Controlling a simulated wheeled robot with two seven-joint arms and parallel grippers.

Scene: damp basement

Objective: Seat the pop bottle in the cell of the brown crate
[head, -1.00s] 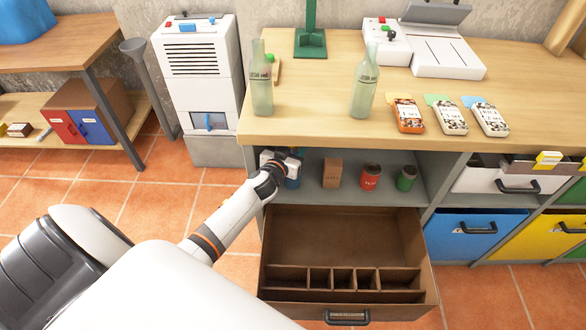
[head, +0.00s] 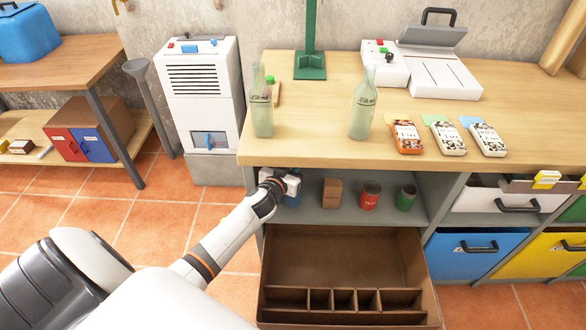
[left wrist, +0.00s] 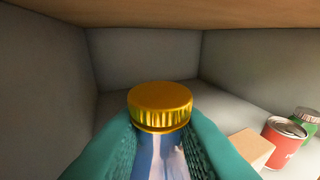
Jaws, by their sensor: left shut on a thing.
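My left gripper (head: 284,187) is inside the shelf under the counter, at its left end. In the left wrist view its teal fingers (left wrist: 160,140) are shut around a blue bottle-like thing with a ribbed gold cap (left wrist: 160,105). Its blue body (head: 293,201) shows only partly in the head view, and its base is hidden. I cannot tell whether it touches the shelf. Two clear glass bottles, left (head: 262,108) and right (head: 363,106), stand upright on the counter. A brown crate-like drawer (head: 345,258) is open below, with a row of empty cells along its front. My right gripper is not in view.
A brown box (head: 332,193), a red can (head: 370,195) and a green can (head: 406,198) stand right of the gripper on the shelf. The counter (head: 315,145) forms a low roof over it. Several labelled packs (head: 445,138) lie on the counter.

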